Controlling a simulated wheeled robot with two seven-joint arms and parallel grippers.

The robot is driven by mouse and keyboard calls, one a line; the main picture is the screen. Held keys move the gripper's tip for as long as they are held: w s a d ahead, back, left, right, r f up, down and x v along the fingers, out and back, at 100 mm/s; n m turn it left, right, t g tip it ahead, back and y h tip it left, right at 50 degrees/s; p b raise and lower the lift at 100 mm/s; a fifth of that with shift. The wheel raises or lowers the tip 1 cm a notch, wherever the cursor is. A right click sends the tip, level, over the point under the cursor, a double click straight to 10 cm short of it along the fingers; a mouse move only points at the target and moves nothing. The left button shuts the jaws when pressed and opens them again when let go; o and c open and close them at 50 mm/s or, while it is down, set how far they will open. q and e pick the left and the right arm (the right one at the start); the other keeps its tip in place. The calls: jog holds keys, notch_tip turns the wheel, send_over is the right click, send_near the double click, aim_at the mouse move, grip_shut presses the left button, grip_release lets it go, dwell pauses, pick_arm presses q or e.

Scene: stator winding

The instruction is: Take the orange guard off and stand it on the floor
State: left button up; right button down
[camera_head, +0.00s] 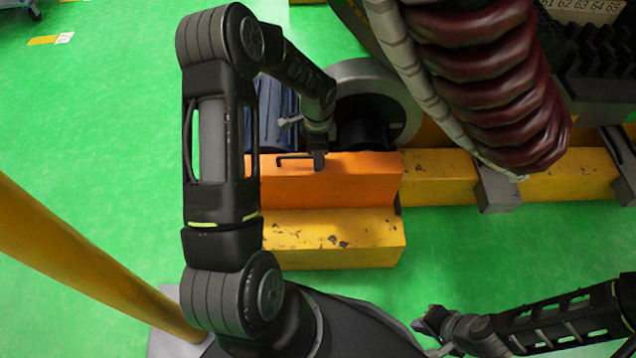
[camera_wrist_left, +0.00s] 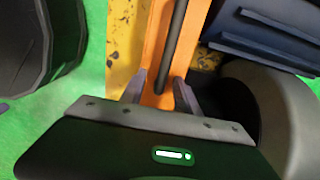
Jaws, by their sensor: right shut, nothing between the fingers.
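The orange guard (camera_head: 345,185) stands upright behind a worn yellow beam in the head view, its black bar handle (camera_head: 292,157) along the top. My left gripper (camera_head: 319,160) is over the guard's top at the right end of the handle. In the left wrist view the guard (camera_wrist_left: 154,40) shows as an orange strip with the handle (camera_wrist_left: 172,45) on it. My left gripper (camera_wrist_left: 160,93) has its fingers apart, one to each side of the handle's near end, with gaps visible. My right gripper (camera_head: 432,325) is shut and empty at the lower right, away from the guard.
The yellow beam (camera_head: 335,238) lies in front of the guard. A blue motor-like body (camera_head: 275,112) and a grey round housing (camera_head: 375,85) stand behind it. Dark red windings (camera_head: 490,85) hang at upper right. A yellow post (camera_head: 90,255) is at left. Green floor (camera_head: 480,255) is clear at right.

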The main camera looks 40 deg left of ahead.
pick_arm(q)
jog(key=shift+c, duration=0.5)
grip_shut()
jog(key=shift+r, duration=0.1)
dwell(0.8)
